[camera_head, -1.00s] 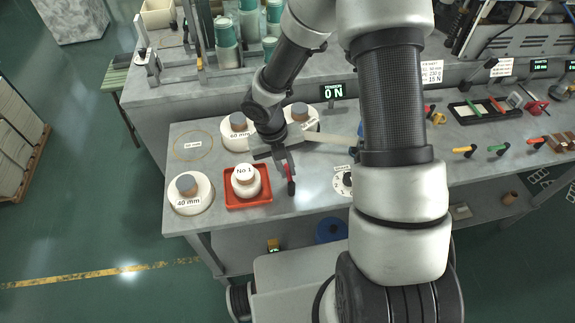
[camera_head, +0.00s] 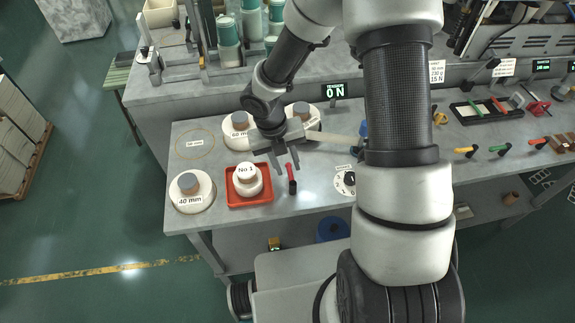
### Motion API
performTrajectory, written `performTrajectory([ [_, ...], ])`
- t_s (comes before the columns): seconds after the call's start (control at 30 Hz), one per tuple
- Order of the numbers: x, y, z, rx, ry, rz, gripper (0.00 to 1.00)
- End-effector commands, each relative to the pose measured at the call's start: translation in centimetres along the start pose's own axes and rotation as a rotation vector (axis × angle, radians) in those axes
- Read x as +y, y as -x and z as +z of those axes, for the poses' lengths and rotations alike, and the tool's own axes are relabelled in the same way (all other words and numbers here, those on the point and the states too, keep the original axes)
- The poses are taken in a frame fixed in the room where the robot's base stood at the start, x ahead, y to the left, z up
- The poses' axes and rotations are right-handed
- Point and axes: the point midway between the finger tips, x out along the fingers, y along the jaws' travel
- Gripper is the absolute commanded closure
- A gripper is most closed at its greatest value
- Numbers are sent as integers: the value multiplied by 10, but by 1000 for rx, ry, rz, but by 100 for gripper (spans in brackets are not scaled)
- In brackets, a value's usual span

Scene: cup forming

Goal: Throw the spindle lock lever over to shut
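A small red lever (camera_head: 289,169) on a black base (camera_head: 292,187) stands near the front edge of the bench, right of the red tray. It looks like the spindle lock lever; its label does not show. It stands close to upright, and I cannot tell which end of its throw it is at. My gripper (camera_head: 286,166) is just above and behind it, pointing down, with its two fingers apart. Nothing shows held between them. Whether a finger touches the lever is too small to tell.
A red tray (camera_head: 232,201) holds a white weight marked No 1 (camera_head: 247,188). Round white weights, one marked 40 mm (camera_head: 191,199), stand around it. A dial (camera_head: 346,183) is to the right. A display (camera_head: 334,90) reads 0 N. My arm hides part of the bench.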

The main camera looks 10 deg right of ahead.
Motion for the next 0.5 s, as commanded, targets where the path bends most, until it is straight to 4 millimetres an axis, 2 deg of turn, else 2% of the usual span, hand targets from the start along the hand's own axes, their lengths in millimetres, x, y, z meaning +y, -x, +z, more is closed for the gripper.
performTrajectory([
  [0.03, -1, 13, 1, -4, -1, 0, 70],
  [0.3, -1, 79, 1, -6, -2, 0, 70],
  [0.5, -1, 124, 1, -6, -1, 0, 70],
])
